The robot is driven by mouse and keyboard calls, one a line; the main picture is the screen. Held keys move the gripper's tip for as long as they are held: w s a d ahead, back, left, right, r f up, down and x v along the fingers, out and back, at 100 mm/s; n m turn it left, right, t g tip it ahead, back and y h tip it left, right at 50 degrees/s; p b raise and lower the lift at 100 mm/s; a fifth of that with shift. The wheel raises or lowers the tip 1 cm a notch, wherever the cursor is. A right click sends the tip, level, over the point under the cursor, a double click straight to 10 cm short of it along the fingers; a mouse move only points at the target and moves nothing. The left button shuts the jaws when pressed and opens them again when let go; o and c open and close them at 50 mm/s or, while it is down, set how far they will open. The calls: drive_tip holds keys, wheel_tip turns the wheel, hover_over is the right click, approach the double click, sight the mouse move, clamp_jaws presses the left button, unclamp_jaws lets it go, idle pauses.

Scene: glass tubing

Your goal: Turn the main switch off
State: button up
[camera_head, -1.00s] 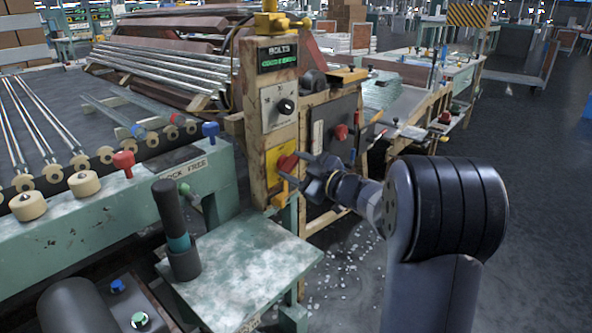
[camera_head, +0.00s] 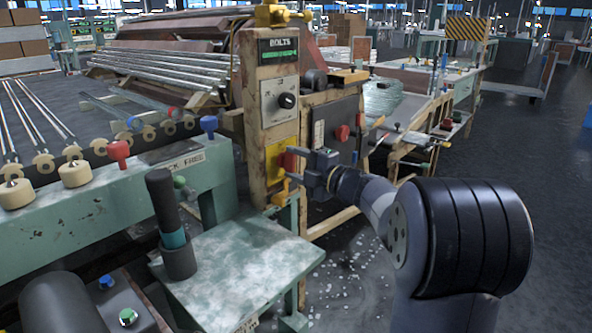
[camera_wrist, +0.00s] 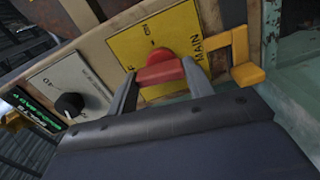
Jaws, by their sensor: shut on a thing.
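The main switch is a red rotary handle (camera_wrist: 160,72) on a yellow plate (camera_wrist: 128,47) marked MAIN and ON in the wrist view. In the head view the red handle (camera_head: 287,161) sits low on the wooden post, partly hidden by my gripper. My gripper (camera_wrist: 160,80) is shut on the red handle, one finger at each end of its bar. In the head view my gripper (camera_head: 293,163) reaches the handle from the right. The handle's bar lies across the plate, slightly tilted in the wrist view.
A yellow bracket (camera_wrist: 240,60) sticks out beside the plate, close to my right finger. A black knob (camera_wrist: 70,104) on a grey plate is on the other side. In the head view a green table (camera_head: 245,262) stands below the post.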

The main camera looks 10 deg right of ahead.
drive_tip(key=shift+f+n, duration=0.1)
drive_tip(key=shift+n, duration=0.4)
drive_tip(key=shift+b, duration=0.3)
drive_tip(key=o, duration=1)
drive_tip(key=p+v, duration=0.2)
drive_tip(key=v, duration=0.8)
drive_tip(key=shift+s+d, duration=0.2)
drive_tip(key=shift+s, duration=0.15)
drive_tip(key=shift+w, duration=0.1)
